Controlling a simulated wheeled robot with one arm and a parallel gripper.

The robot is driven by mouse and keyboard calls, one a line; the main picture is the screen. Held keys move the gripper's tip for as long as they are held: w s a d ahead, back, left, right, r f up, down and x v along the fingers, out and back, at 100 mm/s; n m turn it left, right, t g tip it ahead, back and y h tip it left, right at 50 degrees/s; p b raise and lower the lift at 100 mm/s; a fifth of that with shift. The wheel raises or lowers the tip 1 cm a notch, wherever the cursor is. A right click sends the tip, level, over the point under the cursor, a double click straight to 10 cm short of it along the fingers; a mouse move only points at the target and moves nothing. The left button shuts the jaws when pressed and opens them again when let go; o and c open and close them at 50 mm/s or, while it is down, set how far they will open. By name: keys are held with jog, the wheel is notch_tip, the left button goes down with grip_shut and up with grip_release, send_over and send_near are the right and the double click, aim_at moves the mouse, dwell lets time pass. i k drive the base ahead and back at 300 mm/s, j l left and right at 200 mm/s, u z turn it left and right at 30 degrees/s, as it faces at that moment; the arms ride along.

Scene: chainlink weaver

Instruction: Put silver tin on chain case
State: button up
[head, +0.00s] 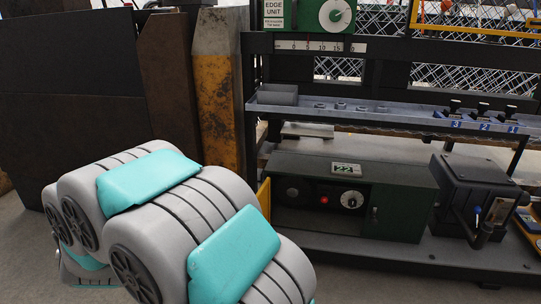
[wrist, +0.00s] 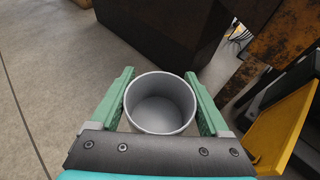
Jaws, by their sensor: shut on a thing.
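In the wrist view my gripper (wrist: 159,74) has green fingers shut on the silver tin (wrist: 160,112), one finger on each side. The tin is round and open at the top, and its inside looks empty. In the head view my arm covers the lower left, and neither the gripper nor the tin can be seen. A dark green case (head: 396,206) with a dial, a red light and the number 22 sits on the lower shelf. A dark box with a crank (head: 474,184) stands to its right. I cannot tell which one is the chain case.
A grey ledge (head: 400,115) with small parts and numbered blue pieces runs above the green case. A rusty yellow post (head: 218,115) and a dark panel (head: 70,55) stand at left. A yellow panel (wrist: 280,125) is close to the gripper's right in the wrist view.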

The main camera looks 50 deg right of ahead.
aim_at(403, 178)
jog(key=k+l+z, duration=0.2)
jog(key=l, duration=0.5)
jog(key=k+l+z, duration=0.2)
jog(key=l, duration=0.5)
jog(key=k+l+z, duration=0.25)
jog(key=l, duration=0.45)
jog(key=l+z, duration=0.2)
jog(key=l, duration=0.55)
